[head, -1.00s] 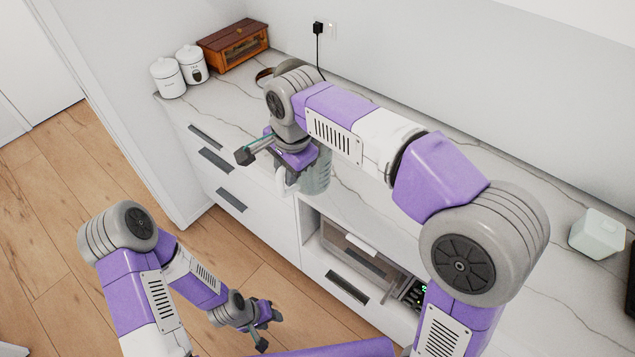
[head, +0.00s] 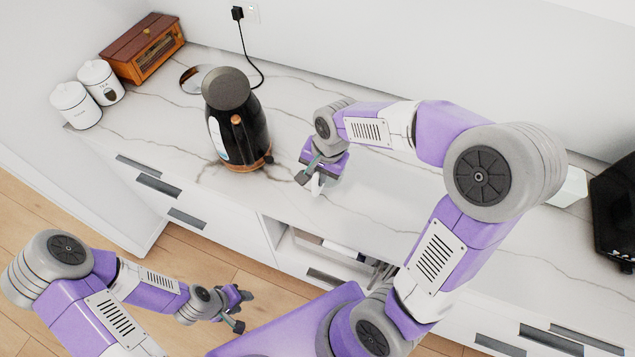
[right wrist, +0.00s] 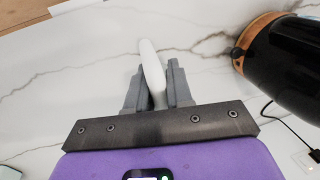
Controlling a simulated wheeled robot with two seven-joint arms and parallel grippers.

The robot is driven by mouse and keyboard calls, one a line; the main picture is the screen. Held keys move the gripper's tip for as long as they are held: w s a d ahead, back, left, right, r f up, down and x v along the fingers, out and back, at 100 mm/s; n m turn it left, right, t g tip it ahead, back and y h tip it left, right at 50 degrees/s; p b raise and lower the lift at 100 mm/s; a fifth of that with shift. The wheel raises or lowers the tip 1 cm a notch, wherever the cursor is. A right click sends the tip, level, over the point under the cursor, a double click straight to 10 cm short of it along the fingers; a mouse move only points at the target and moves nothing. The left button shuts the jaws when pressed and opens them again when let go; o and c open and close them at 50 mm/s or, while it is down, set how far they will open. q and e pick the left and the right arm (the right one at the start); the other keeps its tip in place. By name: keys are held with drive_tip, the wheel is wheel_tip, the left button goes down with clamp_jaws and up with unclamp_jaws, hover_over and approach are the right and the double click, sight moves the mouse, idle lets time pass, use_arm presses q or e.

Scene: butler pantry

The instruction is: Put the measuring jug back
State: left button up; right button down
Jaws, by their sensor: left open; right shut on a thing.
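My right gripper (head: 311,172) is over the marble counter, to the right of the black kettle. It is shut on the white handle of the measuring jug (right wrist: 151,66), which shows between its fingers in the right wrist view. A bit of the white handle (head: 317,187) also shows below the fingers in the head view. The jug's clear body cannot be made out, and I cannot tell if it touches the counter. My left gripper (head: 241,310) is open and empty, low in front of the cabinets, above the floor.
The black kettle (head: 237,125) with copper trim stands close to my right gripper; it also shows in the right wrist view (right wrist: 288,62). Two white canisters (head: 76,105) and a wooden bread box (head: 143,48) stand at the left. A black appliance (head: 612,210) is at the far right.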

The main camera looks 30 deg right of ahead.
drive_tip(key=shift+s+d+b+x, duration=0.15)
drive_tip(key=shift+x, duration=0.8)
drive_tip(key=shift+s+d+b+x, duration=0.1)
drive_tip(key=shift+s+b+x, duration=0.1)
drive_tip(key=shift+x, duration=0.75)
drive_tip(key=shift+s+d+b+x, duration=0.1)
drive_tip(key=shift+d+b+x, duration=0.05)
drive_tip(key=shift+x, duration=0.8)
drive_tip(key=shift+f, duration=0.1)
drive_tip(key=shift+f, duration=0.15)
drive_tip(key=c, duration=1)
unclamp_jaws()
drive_tip(key=shift+r, duration=0.4)
drive_tip(key=p+v, duration=0.2)
drive_tip(key=v, duration=0.9)
drive_tip(key=shift+r, duration=0.3)
